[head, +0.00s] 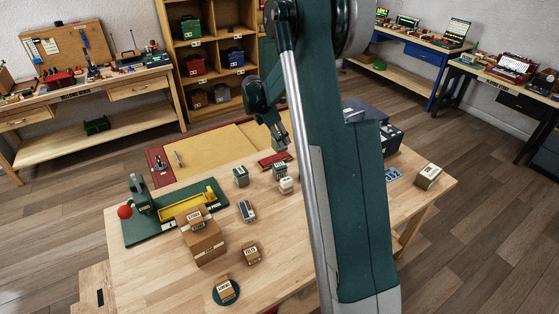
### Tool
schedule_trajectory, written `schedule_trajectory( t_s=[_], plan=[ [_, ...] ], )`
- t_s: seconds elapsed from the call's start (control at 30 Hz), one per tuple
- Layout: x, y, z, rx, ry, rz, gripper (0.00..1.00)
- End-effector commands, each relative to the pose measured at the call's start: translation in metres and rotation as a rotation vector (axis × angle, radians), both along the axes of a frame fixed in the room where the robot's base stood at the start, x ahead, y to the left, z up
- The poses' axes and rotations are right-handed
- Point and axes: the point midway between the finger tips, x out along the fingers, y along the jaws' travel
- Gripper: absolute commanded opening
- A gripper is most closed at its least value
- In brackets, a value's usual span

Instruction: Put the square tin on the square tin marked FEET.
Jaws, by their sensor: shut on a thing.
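My gripper (282,143) points down over the back middle of the table. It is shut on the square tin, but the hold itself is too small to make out. A small dark green square tin with a pale label (280,170) shows just below the fingers. A similar green tin (240,176) stands to its left. A cream tin (286,185) is just in front of the first. The labels on these tins are too small to read, so I cannot tell which one is marked FEET.
A green board with a yellow tray (188,206) lies at the left. Stacked cardboard boxes (203,242), a small carton (251,253) and a box on a round green base (226,291) stand in front. My arm hides the table's right middle.

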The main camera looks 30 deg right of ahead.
Motion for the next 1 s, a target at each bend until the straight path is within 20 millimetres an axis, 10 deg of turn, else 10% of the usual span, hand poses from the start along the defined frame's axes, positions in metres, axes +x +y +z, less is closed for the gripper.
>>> schedule_trajectory(
  t_s=[0.4, 1.0],
  plan=[
    [0.000, 0.000, -0.051, 0.000, 0.000, 0.000, 0.19],
    [0.000, 0.000, -0.068, 0.000, 0.000, 0.000, 0.19]
  ],
)
